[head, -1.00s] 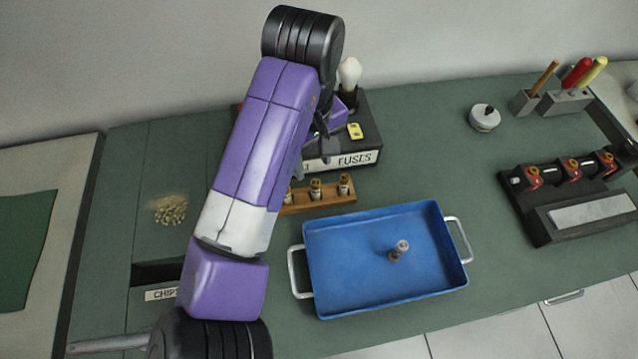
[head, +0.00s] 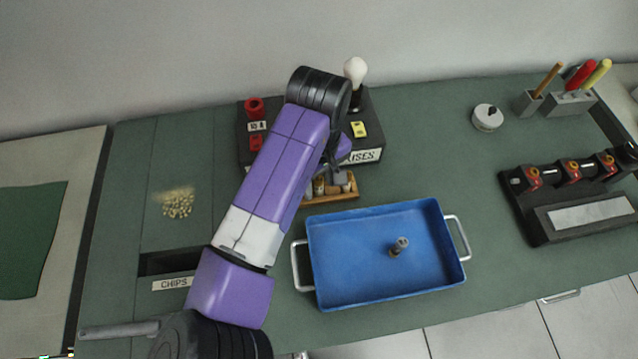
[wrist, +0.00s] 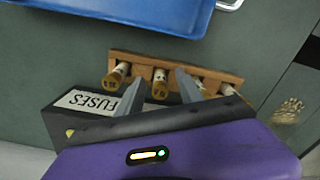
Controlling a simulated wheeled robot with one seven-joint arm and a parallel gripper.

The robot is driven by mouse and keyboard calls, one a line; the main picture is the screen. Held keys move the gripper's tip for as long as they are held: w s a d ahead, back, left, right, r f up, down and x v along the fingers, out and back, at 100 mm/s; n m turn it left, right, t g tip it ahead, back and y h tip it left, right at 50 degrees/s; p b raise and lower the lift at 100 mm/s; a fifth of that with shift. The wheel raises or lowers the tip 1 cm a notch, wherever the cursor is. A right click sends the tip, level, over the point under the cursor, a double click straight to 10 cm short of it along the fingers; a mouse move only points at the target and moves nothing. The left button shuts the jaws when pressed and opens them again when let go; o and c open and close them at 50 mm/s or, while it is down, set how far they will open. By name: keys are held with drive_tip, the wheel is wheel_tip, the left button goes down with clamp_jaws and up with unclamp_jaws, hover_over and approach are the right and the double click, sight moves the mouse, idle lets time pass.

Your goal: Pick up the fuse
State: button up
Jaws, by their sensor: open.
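Several fuses with brass-coloured caps stand in a wooden rack (wrist: 143,60). In the wrist view, one fuse (wrist: 160,83) shows between the fingers of my open gripper (wrist: 158,82). Another fuse (wrist: 117,75) is just left of the left finger, and others are at the right, partly behind the right finger. I cannot tell whether the fingers touch any fuse. In the head view, my gripper (head: 336,180) is low over the rack (head: 322,201) and hides part of it. A grey-brown cylinder (head: 399,247), which looks like a fuse, is in the blue tray (head: 335,270).
A black box (head: 372,155) labelled FUSES stands right behind the rack, with a white bulb (head: 355,72) on it. The blue tray is in front of the rack. A black fuse holder (head: 570,190) is at the right. The green bench between is clear.

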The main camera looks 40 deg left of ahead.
sight(319, 179)
drive_tip(key=shift+c, duration=0.4)
clamp_jaws()
drive_tip(key=shift+r, duration=0.1)
wheel_tip(319, 179, up, 20)
drive_tip(key=shift+p, duration=0.4)
